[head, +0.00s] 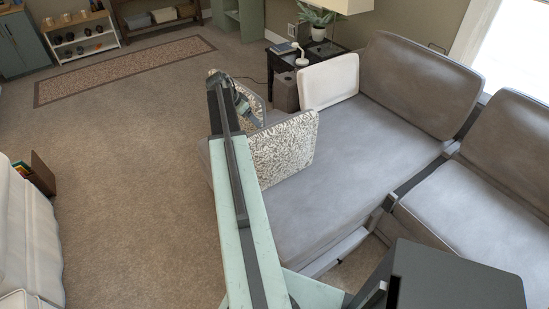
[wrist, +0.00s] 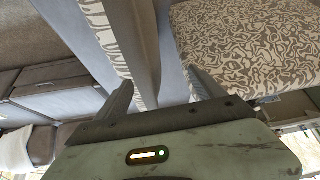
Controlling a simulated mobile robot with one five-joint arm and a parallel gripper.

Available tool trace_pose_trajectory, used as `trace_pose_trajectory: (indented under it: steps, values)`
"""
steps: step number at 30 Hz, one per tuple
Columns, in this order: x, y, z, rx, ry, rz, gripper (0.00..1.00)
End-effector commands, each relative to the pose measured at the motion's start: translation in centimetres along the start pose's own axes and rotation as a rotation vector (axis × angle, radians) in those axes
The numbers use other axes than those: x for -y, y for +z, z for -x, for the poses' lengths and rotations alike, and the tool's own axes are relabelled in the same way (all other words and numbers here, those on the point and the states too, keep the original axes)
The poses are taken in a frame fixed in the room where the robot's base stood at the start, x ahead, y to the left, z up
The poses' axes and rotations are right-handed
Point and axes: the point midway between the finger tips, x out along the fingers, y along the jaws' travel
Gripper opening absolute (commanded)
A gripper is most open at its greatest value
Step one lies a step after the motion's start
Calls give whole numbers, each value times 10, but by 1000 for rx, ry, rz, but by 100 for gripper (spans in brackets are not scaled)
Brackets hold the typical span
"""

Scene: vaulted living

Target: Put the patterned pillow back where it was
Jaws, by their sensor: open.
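Two patterned pillows with grey-and-cream swirls stand near the left end of the grey sofa. The nearer patterned pillow (head: 284,148) leans upright on the seat, its face clear in the head view. The farther patterned pillow (head: 251,106) is partly hidden behind my arm and gripper. In the wrist view, one patterned pillow (wrist: 245,45) shows its face at right, beside the right finger. A narrow pillow edge (wrist: 104,35), patterned on one side and plain grey on the other, runs down between the fingers. My gripper (wrist: 160,80) is open around that edge; contact cannot be told.
A plain white pillow (head: 330,81) stands at the sofa's far end. A dark side table (head: 320,55) holds a plant and lamp. Open carpet (head: 130,140) lies left of my arm.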

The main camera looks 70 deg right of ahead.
Motion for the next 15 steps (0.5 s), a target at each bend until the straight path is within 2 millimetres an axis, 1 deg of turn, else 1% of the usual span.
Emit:
trace_pose_trajectory:
  steps: [1, 3, 5, 7, 10, 15]
  values:
    - [-24, -24, -19, 1, 25, -42, 79]
    - [-46, -46, -32, 2, 46, -80, 79]
    - [-56, -57, -39, 2, 56, -97, 79]
    - [-61, -61, -41, 2, 61, -105, 79]
    - [-61, -60, -44, 2, 61, -104, 79]
    - [-61, -58, -66, 3, 61, -105, 79]
